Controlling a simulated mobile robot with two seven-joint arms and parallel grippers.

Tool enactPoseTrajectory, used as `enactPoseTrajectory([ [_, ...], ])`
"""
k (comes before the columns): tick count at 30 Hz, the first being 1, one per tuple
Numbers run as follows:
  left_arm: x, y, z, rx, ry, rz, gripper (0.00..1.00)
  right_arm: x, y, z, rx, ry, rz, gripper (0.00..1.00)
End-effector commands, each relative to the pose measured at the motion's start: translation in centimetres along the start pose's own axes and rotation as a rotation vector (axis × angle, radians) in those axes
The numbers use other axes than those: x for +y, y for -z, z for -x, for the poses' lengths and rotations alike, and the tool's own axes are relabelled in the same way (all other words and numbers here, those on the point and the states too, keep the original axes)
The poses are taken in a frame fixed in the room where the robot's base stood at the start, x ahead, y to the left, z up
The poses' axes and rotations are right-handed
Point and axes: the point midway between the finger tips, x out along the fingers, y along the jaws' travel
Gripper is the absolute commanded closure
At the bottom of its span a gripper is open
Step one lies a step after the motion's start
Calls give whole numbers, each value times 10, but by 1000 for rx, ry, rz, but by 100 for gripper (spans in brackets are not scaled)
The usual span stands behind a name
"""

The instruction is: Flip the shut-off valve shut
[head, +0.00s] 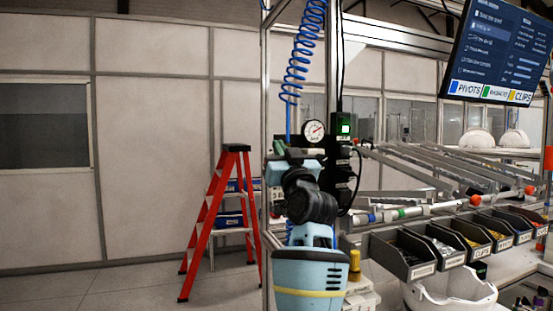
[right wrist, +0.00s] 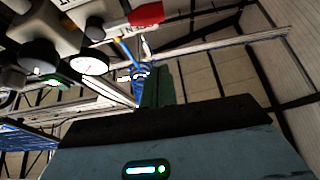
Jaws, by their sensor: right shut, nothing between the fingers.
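The shut-off valve's red handle (right wrist: 147,14) shows at the top of the right wrist view, beside a pale fitting with partly legible lettering. I cannot pick the handle out in the head view, where my right arm covers part of the post. My right gripper (right wrist: 158,72) is shut and empty, its dark green fingers together below the handle and apart from it in the picture. In the head view the right gripper (head: 279,147) is small, left of the round pressure gauge (head: 313,131). The gauge also shows in the wrist view (right wrist: 91,62). My left gripper is out of view.
A coiled blue hose (head: 303,50) hangs above the gripper. A green-lit box (head: 344,127) sits right of the gauge. Grey parts bins (head: 400,254) line the bench at right, with a white helmet shell (head: 450,293) below. A red stepladder (head: 212,222) stands at left.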

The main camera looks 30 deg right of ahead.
Motion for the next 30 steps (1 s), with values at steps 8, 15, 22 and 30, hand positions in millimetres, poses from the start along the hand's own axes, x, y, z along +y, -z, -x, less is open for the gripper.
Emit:
enactPoseTrajectory([
  [8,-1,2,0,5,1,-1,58,0,-10,-27,-5,0,0,100],
  [15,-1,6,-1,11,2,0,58,0,-33,-17,0,0,1,100],
  [22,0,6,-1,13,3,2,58,0,-38,-15,0,-1,1,100],
  [30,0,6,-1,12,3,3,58,0,-38,-16,-1,0,2,100],
])
